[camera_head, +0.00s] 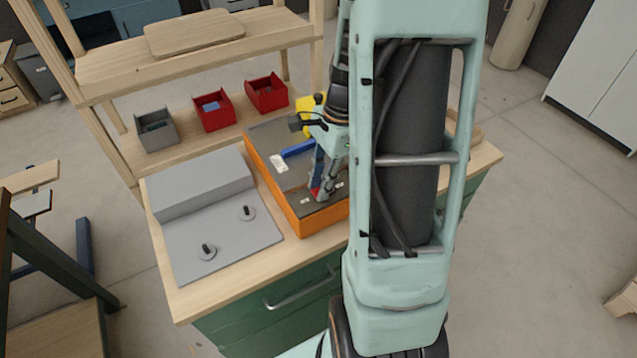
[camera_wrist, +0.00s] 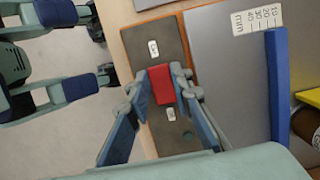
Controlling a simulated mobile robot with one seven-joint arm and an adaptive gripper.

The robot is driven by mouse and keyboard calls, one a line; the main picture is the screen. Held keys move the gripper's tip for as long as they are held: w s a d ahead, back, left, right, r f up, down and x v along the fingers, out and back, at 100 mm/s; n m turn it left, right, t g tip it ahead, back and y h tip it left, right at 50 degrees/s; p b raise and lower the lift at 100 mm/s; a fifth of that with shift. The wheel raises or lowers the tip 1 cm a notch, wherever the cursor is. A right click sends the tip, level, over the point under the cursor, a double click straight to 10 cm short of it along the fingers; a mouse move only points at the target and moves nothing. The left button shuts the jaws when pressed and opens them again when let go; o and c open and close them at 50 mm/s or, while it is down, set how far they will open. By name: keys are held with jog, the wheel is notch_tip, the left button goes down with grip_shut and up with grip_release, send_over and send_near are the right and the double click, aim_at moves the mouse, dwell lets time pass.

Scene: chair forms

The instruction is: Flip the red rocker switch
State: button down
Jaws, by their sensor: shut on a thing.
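The red rocker switch (camera_wrist: 161,85) sits on a dark grey strip (camera_wrist: 158,40) of the panel, between two small white labels (camera_wrist: 153,48). My gripper (camera_wrist: 163,78) has one finger on each side of the switch and is shut on it. In the head view my gripper (camera_head: 322,190) points down at the front of the orange-sided box (camera_head: 282,205), with a bit of red showing at the fingertips. Which way the switch is tilted cannot be told.
A blue bar (camera_wrist: 277,85) and a white scale label (camera_wrist: 258,17) lie beside the strip. A grey stepped fixture with two knobs (camera_head: 205,195) stands left on the wooden workbench (camera_head: 190,300). Red bins (camera_head: 213,112) and a grey bin (camera_head: 156,130) stand behind.

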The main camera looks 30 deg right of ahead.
jog(key=shift+d+y, duration=0.2)
jog(key=shift+y, duration=0.6)
jog(key=c, duration=1.7)
grip_release()
jog(key=shift+r, duration=0.1)
jog(key=v, duration=1.2)
